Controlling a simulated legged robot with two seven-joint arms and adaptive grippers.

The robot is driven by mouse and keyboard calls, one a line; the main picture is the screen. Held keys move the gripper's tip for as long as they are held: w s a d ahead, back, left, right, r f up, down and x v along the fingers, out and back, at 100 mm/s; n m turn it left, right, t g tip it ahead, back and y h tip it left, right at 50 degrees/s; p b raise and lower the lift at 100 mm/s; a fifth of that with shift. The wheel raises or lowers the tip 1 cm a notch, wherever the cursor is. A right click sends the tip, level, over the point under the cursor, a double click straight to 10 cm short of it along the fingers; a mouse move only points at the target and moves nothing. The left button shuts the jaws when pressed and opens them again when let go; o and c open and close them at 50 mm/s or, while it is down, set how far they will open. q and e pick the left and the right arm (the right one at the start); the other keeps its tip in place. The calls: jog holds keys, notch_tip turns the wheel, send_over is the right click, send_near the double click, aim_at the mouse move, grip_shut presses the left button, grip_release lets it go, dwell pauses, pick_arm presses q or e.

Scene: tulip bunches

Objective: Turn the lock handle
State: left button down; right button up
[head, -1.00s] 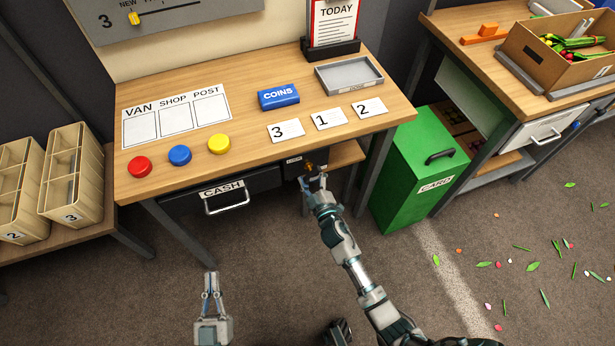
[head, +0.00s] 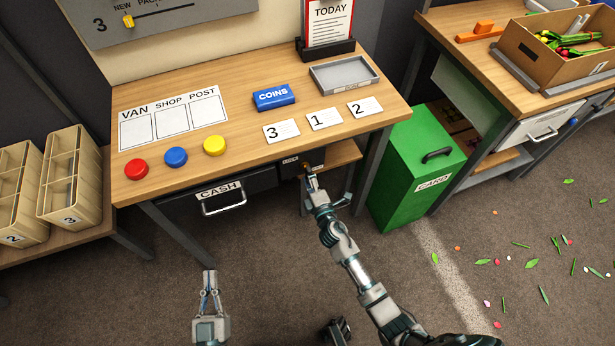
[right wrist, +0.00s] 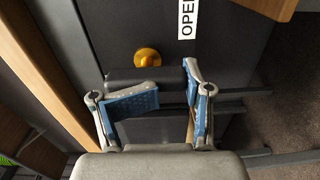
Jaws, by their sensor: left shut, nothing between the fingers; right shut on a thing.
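The lock sits on the dark panel right of the cash drawer, under the table top. In the right wrist view its orange hub (right wrist: 147,57) shows, with a black lock handle (right wrist: 140,77) lying crosswise just below it. My right gripper (head: 309,176) is up against this panel, and its blue-padded fingers (right wrist: 174,92) are at the handle, shut on it. The finger contact is partly hidden. A label reading "OPE", cut off by the frame, is beside the hub. My left gripper (head: 209,282) is shut and empty, low in front of the table, away from the lock.
The cash drawer (head: 235,194) with its metal pull is left of the lock. A green card bin (head: 405,165) stands to the right, beyond a table leg. The table (head: 235,145) overhangs the lock. Open floor lies in front, with scattered leaves at right.

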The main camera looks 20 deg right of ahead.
pick_arm(q)
jog(key=shift+r, duration=0.15)
pick_arm(e)
jog(key=shift+w+r, duration=0.2)
jog(key=shift+r, duration=0.75)
jog(key=o, duration=1.6)
jog(key=shift+s, duration=0.1)
jog(key=shift+o, duration=0.2)
jog(key=shift+s+f, duration=0.15)
jog(key=shift+s, duration=0.05)
jog(key=shift+s+f, duration=0.1)
jog(key=shift+s, duration=0.15)
pick_arm(q)
jog(key=shift+s, duration=0.35)
pick_arm(e)
jog(key=s, duration=1.1)
jog(key=shift+s+d, duration=0.15)
